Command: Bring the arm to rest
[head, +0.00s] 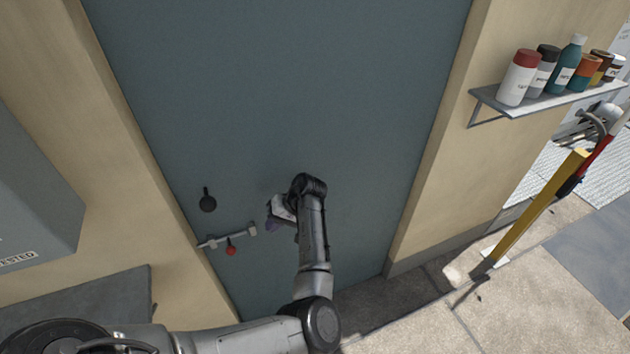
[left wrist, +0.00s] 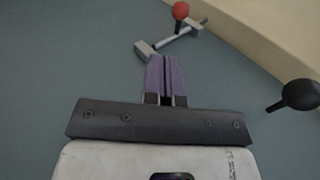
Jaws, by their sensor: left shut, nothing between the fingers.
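My left gripper (head: 270,212) is in front of the teal door (head: 290,90), just right of a grey bar latch (head: 228,237) with a red knob (head: 231,250). Its purple fingers (left wrist: 165,78) are together and empty in the left wrist view. There the latch bar (left wrist: 172,40) and red knob (left wrist: 181,10) lie beyond the fingertips; I cannot tell the exact gap. A black knob handle (head: 208,203) is on the door above the latch, and it also shows at the right of the left wrist view (left wrist: 300,95). My right gripper is not in view.
A grey box (head: 35,190) is on the left wall, above a dark grey surface (head: 90,295). A shelf (head: 550,101) with several bottles is on the right wall. A yellow post (head: 535,210) stands at right. The paved floor (head: 530,285) at lower right is mostly clear.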

